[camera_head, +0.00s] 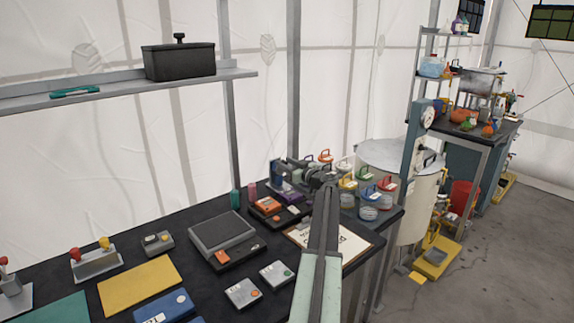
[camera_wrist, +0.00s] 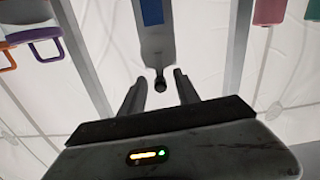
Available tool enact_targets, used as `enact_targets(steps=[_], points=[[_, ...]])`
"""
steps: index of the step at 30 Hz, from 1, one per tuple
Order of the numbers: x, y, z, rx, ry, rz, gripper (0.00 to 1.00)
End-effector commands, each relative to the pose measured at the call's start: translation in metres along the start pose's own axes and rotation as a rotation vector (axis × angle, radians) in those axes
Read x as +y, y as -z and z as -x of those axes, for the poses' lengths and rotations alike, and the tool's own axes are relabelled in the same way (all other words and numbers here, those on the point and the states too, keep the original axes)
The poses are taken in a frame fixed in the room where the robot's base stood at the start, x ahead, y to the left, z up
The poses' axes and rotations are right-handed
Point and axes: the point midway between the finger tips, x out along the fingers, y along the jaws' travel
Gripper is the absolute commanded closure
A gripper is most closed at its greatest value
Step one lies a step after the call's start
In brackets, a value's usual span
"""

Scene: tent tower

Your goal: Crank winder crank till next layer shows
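The winder (camera_wrist: 158,45) shows in the wrist view as a grey upright plate with a blue panel. A small dark round knob (camera_wrist: 160,84), which looks like the crank's handle, stands at its end. My gripper (camera_wrist: 159,76) is open, with one finger on each side of the knob and a visible gap at both sides. In the head view my gripper (camera_head: 297,168) is at the blue-grey winder (camera_head: 276,174) at the back of the dark bench. There my gripper hides most of the crank. No layer can be made out in either view.
Pink (camera_head: 251,190) and teal (camera_head: 235,198) containers stand left of the winder. An orange device (camera_head: 267,205) and a clipboard (camera_head: 345,243) are in front. Several coloured-handled jars (camera_head: 366,194) stand to the right. A shelf (camera_head: 115,90) hangs above left.

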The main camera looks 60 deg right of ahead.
Motion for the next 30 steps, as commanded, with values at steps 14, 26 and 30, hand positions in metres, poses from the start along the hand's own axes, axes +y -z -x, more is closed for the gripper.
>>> enact_targets(steps=[14,26,30], points=[[0.002,0.000,0.001,0.000,-0.001,-0.003,1.00],[0.007,-0.003,0.002,0.001,0.000,-0.159,1.00],[0.011,-0.005,0.002,0.002,0.000,-0.278,1.00]])
